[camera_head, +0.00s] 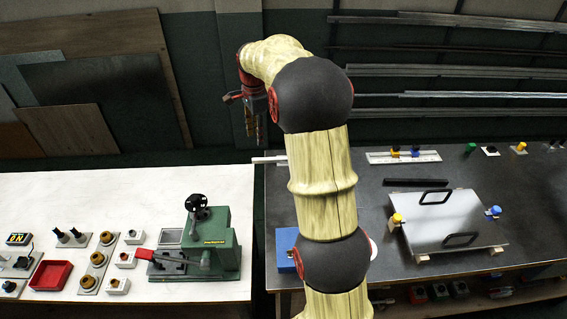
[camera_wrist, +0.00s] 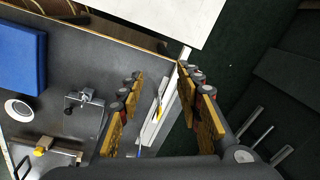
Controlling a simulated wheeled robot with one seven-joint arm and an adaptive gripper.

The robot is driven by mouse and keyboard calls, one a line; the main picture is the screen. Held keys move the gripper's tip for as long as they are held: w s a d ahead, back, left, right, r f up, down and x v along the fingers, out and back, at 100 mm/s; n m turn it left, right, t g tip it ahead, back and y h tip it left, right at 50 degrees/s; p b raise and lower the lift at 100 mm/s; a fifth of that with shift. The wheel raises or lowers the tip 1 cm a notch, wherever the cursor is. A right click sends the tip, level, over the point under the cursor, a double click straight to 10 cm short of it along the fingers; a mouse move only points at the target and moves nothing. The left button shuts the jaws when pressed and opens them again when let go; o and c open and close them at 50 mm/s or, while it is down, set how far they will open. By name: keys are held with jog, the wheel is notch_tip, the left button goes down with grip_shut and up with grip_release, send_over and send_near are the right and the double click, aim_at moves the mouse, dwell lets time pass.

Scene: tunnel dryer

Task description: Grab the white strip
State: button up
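The white strip (camera_head: 268,160) lies near the back of the dark table, its left end jutting past the table's left edge. My arm hides its middle in the head view. A white piece with yellow and blue clips (camera_head: 403,156) shows right of my arm; I cannot tell if it is the same piece. In the wrist view the white strip (camera_wrist: 185,54) runs down between the fingers of my gripper (camera_wrist: 160,105). My gripper is open and empty, its fingers apart on either side of the strip. In the head view my gripper (camera_head: 254,132) points down, above the strip's left end.
The dark table (camera_head: 510,225) holds a metal plate (camera_head: 455,222) with black handles, a black bar (camera_head: 416,182) and a blue box (camera_head: 286,248). A white bench (camera_head: 80,195) with a green machine (camera_head: 212,245) stands left, across a narrow gap. Metal rods (camera_head: 480,95) line the back.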

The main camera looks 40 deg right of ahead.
aim_at(272, 158)
jog(key=w+d+f+m, duration=0.1)
jog(key=d+f, duration=0.1)
jog(key=f, duration=0.2)
jog(key=w+d+f+m+b, duration=0.1)
jog(key=d+f+m, duration=0.1)
jog(key=d+f, duration=0.1)
jog(key=w+d+f+m+g, duration=0.1)
jog(key=d+f, duration=0.2)
jog(key=f, duration=0.3)
jog(key=shift+w+d+m+b, duration=0.15)
jog(key=shift+d+m+b, duration=0.15)
jog(key=shift+b, duration=0.1)
jog(key=shift+w+d+f+b, duration=0.15)
jog(key=shift+f+b, duration=0.5)
jog(key=shift+f, duration=0.75)
jog(key=shift+w+f+b, duration=0.15)
jog(key=shift+f+b, duration=0.45)
jog(key=shift+f, duration=0.8)
grip_shut()
